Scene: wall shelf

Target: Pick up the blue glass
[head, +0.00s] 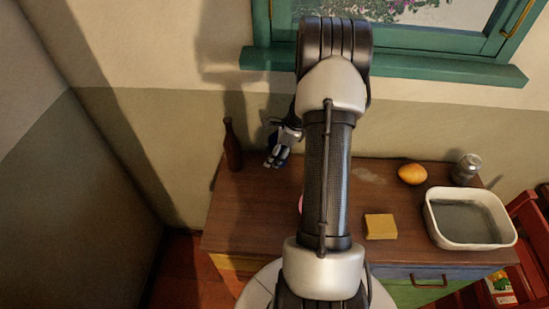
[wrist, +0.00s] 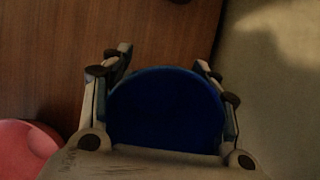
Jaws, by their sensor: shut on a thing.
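The blue glass (wrist: 165,110) shows in the wrist view as a dark blue rounded shape between the two fingers of my gripper (wrist: 163,66). The fingers are closed on it from both sides. In the head view my gripper (head: 273,160) is over the back left of the wooden cabinet top, just right of a brown bottle. There the glass is mostly hidden by the gripper. I cannot tell whether its base touches the cabinet top.
The brown bottle (head: 232,146) stands close on the left. A pink object (wrist: 24,150) is partly hidden behind my arm in the head view. On the cabinet (head: 255,207) are a yellow block (head: 380,226), an orange fruit (head: 412,174), a jar (head: 466,168) and a white basin (head: 436,222). The wall is close behind.

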